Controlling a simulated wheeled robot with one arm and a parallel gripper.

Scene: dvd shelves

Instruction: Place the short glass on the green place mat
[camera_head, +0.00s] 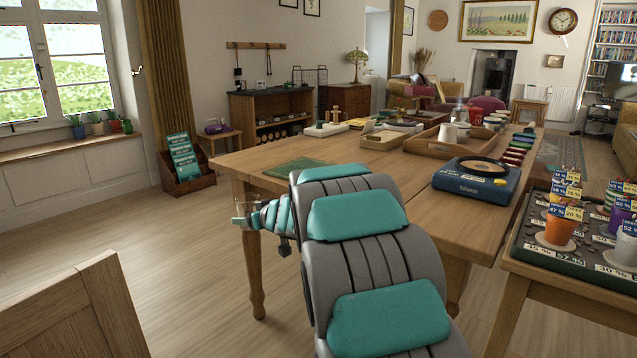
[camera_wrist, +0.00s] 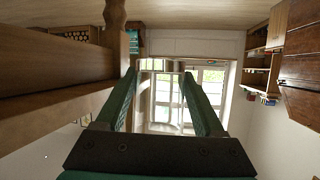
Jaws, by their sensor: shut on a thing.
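The green place mat (camera_head: 292,167) lies flat on the near left corner of the wooden table, partly hidden behind my arm. The short glass (camera_head: 240,212) is clear and hard to make out. My gripper (camera_head: 254,213) is shut on the glass and holds it to the left of the table's near corner, apart from the mat. In the wrist view the clear glass (camera_wrist: 160,105) shows between the two green fingers of my gripper (camera_wrist: 160,78). The mat does not show in the wrist view.
The wooden table (camera_head: 385,180) has a blue scale (camera_head: 476,180), a wooden tray (camera_head: 428,150) and several coloured dishes on it. A wooden chair back (camera_head: 75,315) is at lower left.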

